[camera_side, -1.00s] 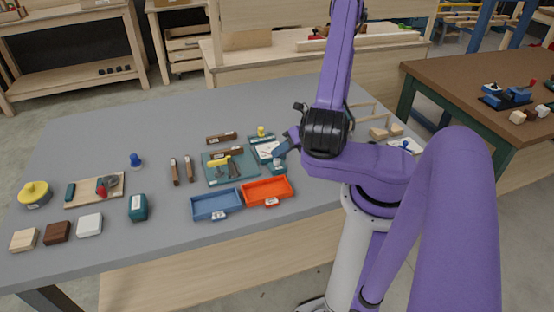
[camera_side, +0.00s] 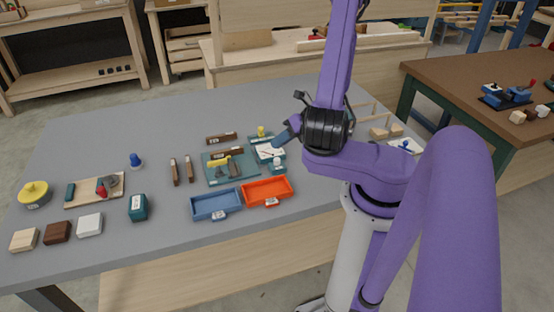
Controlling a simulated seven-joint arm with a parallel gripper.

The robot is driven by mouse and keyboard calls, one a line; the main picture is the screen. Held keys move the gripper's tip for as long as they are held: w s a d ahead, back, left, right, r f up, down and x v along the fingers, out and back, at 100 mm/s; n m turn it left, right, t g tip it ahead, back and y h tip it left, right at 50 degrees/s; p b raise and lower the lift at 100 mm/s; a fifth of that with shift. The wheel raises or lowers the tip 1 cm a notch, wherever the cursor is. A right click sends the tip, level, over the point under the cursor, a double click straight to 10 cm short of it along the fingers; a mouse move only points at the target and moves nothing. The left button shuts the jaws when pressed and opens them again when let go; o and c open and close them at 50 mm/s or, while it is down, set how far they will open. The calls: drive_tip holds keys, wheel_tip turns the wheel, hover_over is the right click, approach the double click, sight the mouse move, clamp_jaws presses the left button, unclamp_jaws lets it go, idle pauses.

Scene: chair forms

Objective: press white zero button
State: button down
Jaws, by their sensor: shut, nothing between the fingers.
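A teal device (camera_side: 256,141) with a white plate stands right of the middle of the bench. A small white round piece (camera_side: 277,162) shows at its near end; it looks like the white button, but a zero mark is too small to read. A yellow knob (camera_side: 261,131) stands at its far end. My gripper (camera_side: 277,147) points down to the left, shut and empty, in front of the device's right side. The white piece is in clear view below it. I cannot tell the exact height of the fingertips above the device.
A blue tray (camera_side: 193,207) and an orange tray (camera_side: 289,190) lie nearer than the device. A teal mat (camera_side: 212,180) with tools lies to its left. Several blocks and a yellow-topped round object (camera_side: 34,192) are at the far left. The bench's back left is clear.

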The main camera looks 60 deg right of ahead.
drive_tip(key=shift+r, duration=1.2)
drive_tip(key=shift+w+a+r+n, duration=0.15)
drive_tip(key=shift+w+a+n, duration=0.1)
drive_tip(key=shift+n, duration=0.15)
drive_tip(key=w+a+r+n+g+y, duration=0.1)
drive_tip(key=a+r+n+g+y, duration=0.3)
drive_tip(key=a+n, duration=0.6)
drive_tip(key=w+a+r+n+g, duration=0.1)
drive_tip(key=a+r+n+g, duration=0.35)
drive_tip(key=n, duration=0.95)
drive_tip(key=s+a+r+n+h, duration=0.2)
drive_tip(key=s+n, duration=0.6)
drive_tip(key=n, duration=0.6)
drive_tip(key=s+a+r+n+h, duration=0.3)
drive_tip(key=s+n, duration=0.5)
drive_tip(key=n, duration=0.6)
drive_tip(key=shift+s+a+n+h, duration=0.3)
drive_tip(key=shift+s+a+h, duration=0.1)
drive_tip(key=shift+a+h, duration=0.4)
